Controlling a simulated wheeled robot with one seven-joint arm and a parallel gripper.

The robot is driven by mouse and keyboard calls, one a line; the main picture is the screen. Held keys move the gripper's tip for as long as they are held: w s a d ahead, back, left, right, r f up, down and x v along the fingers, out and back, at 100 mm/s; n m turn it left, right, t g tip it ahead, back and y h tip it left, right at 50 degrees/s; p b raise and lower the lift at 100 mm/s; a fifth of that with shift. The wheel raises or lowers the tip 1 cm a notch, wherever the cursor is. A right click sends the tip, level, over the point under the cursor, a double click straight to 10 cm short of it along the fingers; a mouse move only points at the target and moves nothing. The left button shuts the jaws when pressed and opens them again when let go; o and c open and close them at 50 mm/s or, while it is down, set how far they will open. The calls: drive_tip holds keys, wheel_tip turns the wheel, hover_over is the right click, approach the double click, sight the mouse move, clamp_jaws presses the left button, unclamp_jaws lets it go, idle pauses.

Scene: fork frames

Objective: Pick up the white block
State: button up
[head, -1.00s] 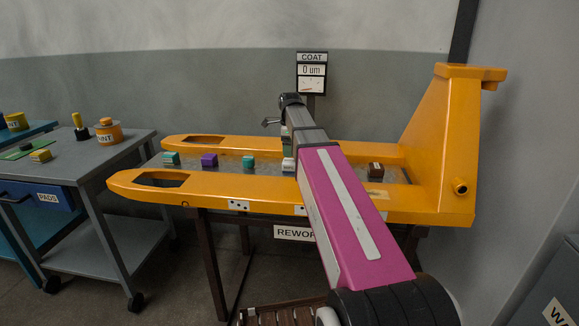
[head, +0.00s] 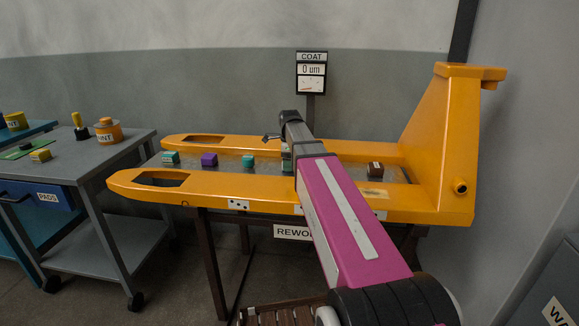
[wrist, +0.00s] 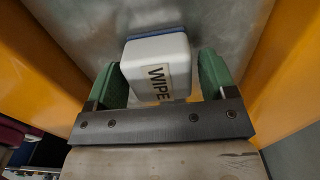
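The white block (wrist: 152,62) has a "WIPE" label and a blue layer along its far edge. In the wrist view it sits between the two green fingers of my gripper (wrist: 161,68), on the grey metal surface. The fingers stand open on either side of the block, with a narrow gap showing at each side. In the head view my gripper (head: 287,160) is low over the bed between the orange forks, and it hides the block there.
A purple block (head: 209,160), teal blocks (head: 248,161) (head: 171,158) and a brown block (head: 375,169) stand along the same bed. Orange forks (head: 230,186) run along both sides. A "COAT" gauge (head: 311,72) stands behind. A grey cart (head: 80,165) is at left.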

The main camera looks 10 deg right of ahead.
drive_tip(key=c, duration=0.7)
drive_tip(key=shift+r, duration=0.15)
drive_tip(key=shift+r, duration=0.45)
drive_tip(key=r, duration=0.3)
drive_tip(key=shift+a+r, duration=0.25)
drive_tip(key=shift+a, duration=0.1)
drive_tip(key=a+r, duration=0.2)
drive_tip(key=a, duration=0.1)
drive_tip(key=s+a+r, duration=0.1)
drive_tip(key=a+r, duration=0.1)
drive_tip(key=a, duration=0.2)
drive_tip(key=s+a+r, duration=0.1)
drive_tip(key=a+r, duration=0.1)
drive_tip(key=a, duration=0.1)
drive_tip(key=shift+a+r, duration=0.2)
drive_tip(key=shift+a, duration=0.2)
drive_tip(key=o, duration=0.4)
drive_tip(key=c, duration=0.5)
